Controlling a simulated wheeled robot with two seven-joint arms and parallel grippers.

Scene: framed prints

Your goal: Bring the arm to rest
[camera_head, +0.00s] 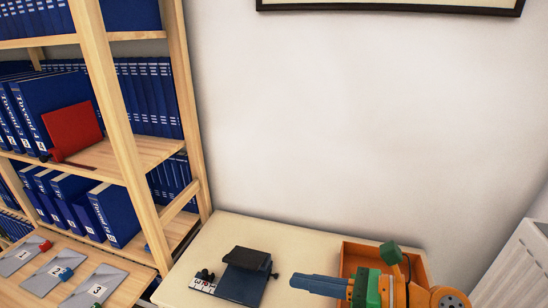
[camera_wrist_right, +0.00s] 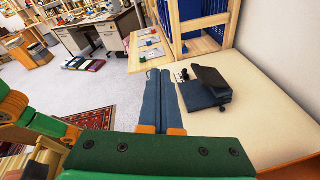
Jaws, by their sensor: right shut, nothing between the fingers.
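My right gripper (camera_head: 296,281) is over the cream tabletop at the lower right of the head view. Its long blue-grey fingers lie together, shut with nothing between them. In the right wrist view the closed fingers (camera_wrist_right: 160,78) point away over the table's edge. A dark blue device with a black raised top (camera_head: 246,276) stands on the table left of the fingertips, apart from them. It also shows right of the fingers in the right wrist view (camera_wrist_right: 205,90). My left gripper is not in view.
An orange open box (camera_head: 360,248) stands behind my right arm. A wooden shelf (camera_head: 125,130) with blue binders and a red book (camera_head: 73,131) rises at left. Numbered grey envelopes (camera_head: 48,276) lie at lower left. A white slatted unit (camera_head: 515,265) is at right. The wall behind has a framed print.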

